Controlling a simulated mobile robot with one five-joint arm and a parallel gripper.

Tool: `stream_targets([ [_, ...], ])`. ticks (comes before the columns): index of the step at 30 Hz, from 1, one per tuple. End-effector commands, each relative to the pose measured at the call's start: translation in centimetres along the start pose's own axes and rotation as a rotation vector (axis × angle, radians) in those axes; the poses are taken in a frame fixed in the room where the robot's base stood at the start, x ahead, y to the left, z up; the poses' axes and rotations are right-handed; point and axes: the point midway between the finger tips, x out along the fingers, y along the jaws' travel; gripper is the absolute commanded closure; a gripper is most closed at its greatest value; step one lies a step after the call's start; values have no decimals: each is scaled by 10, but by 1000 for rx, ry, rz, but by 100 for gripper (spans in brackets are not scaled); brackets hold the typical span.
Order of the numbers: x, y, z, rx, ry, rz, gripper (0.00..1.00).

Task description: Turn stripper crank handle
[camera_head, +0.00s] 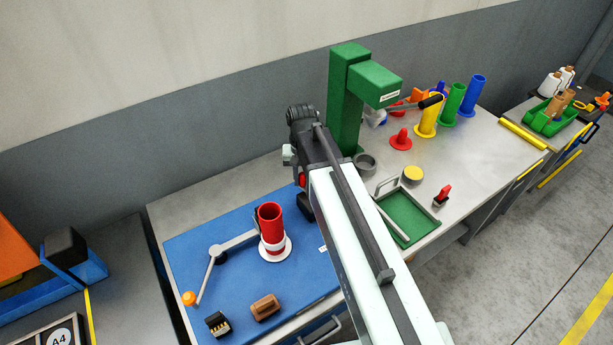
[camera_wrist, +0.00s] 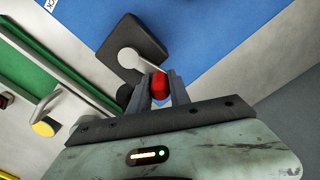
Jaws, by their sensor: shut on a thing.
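A small crank stands at the right edge of the blue mat. In the wrist view it has a dark block-shaped base (camera_wrist: 133,48), a short pale arm (camera_wrist: 128,66) and a red handle (camera_wrist: 159,85). My gripper (camera_wrist: 161,92) is shut on the red handle, one finger on each side. In the head view my arm covers most of this crank; only a bit of the red handle (camera_head: 302,180) and the dark base (camera_head: 305,206) show at the arm's left. My fingertips are hidden there.
A red bobbin (camera_head: 270,224) stands left on the blue mat (camera_head: 190,252), beside a grey lever with an orange knob (camera_head: 189,298). A green column (camera_head: 346,95) rises behind my arm. A green tray (camera_head: 411,222) lies right of it. Several coloured bobbins stand at the back right.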

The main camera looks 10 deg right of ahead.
Motion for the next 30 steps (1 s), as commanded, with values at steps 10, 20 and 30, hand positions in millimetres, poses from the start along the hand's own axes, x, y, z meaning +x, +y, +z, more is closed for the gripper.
stream_targets([
  [10, 0, -11, 16, -328, -1, -1, 100],
  [20, 0, -15, 30, -597, -1, -1, 100],
  [30, 0, -16, 38, -755, -1, -1, 100],
])
